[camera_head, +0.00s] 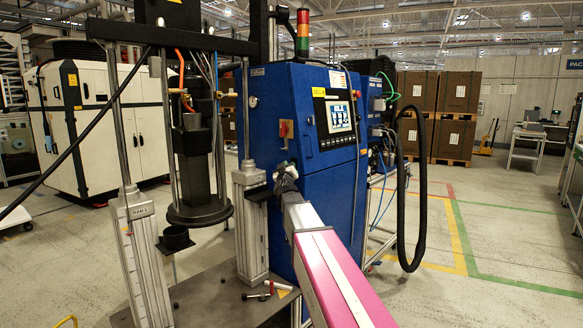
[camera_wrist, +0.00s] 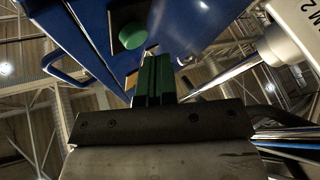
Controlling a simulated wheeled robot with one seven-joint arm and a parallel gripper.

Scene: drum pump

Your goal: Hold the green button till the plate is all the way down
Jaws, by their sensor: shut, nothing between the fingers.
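The green button (camera_wrist: 132,36) sticks out from the blue cabinet, near the top of the wrist view. My gripper (camera_wrist: 153,60) is shut and empty, its green fingertips just below the button in that view; I cannot tell if they touch it. The round dark plate (camera_head: 199,213) hangs at the lower end of the black pump, between two upright cylinders and above the grey base (camera_head: 215,298).
The blue cabinet (camera_head: 290,105) carries a screen (camera_head: 340,116) and a red switch (camera_head: 285,129). The silver cylinders (camera_head: 142,260) stand close left of my arm. A black cup (camera_head: 175,238) sits below the plate. A black hose (camera_head: 420,200) hangs at the right, with open floor beyond.

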